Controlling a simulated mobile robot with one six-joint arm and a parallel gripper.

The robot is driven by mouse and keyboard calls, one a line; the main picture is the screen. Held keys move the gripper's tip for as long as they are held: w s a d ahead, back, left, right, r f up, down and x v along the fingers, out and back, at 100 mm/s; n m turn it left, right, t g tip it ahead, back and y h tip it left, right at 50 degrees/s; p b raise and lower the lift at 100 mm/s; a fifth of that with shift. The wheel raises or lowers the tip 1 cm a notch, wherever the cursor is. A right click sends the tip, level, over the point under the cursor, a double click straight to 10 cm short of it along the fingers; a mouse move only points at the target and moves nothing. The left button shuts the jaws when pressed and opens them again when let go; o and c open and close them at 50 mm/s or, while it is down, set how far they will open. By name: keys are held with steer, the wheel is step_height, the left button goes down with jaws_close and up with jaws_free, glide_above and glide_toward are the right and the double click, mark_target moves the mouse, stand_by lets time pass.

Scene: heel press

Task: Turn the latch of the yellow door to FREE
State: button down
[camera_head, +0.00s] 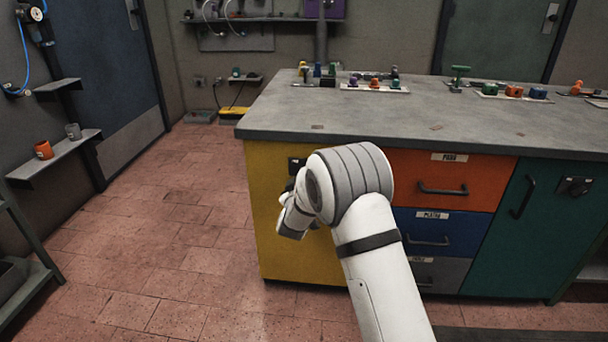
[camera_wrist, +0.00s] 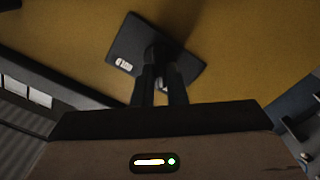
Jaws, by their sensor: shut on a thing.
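The yellow door (camera_head: 275,235) is the left front of the workbench cabinet. Its black latch plate (camera_head: 296,162) shows near the top, partly hidden by my arm. In the head view the fingers are hidden behind my wrist.
An orange drawer (camera_head: 405,168), a blue drawer (camera_head: 420,222) and a grey drawer lie right of the yellow door. A green door (camera_head: 535,215) with its own black latch (camera_head: 575,187) is farther right. The worktop (camera_head: 380,118) overhangs above. The tiled floor at left is clear.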

steer(key=shift+n, duration=0.5)
steer(key=c, duration=1.5)
jaws_free()
steer(key=shift+o, duration=0.2)
steer(key=shift+p, duration=0.3)
steer(key=s+p, duration=0.1)
steer(key=s, duration=0.6)
steer(key=shift+s+a+p, duration=0.2)
steer(key=shift+s+p, duration=0.1)
steer(key=shift+s, duration=0.1)
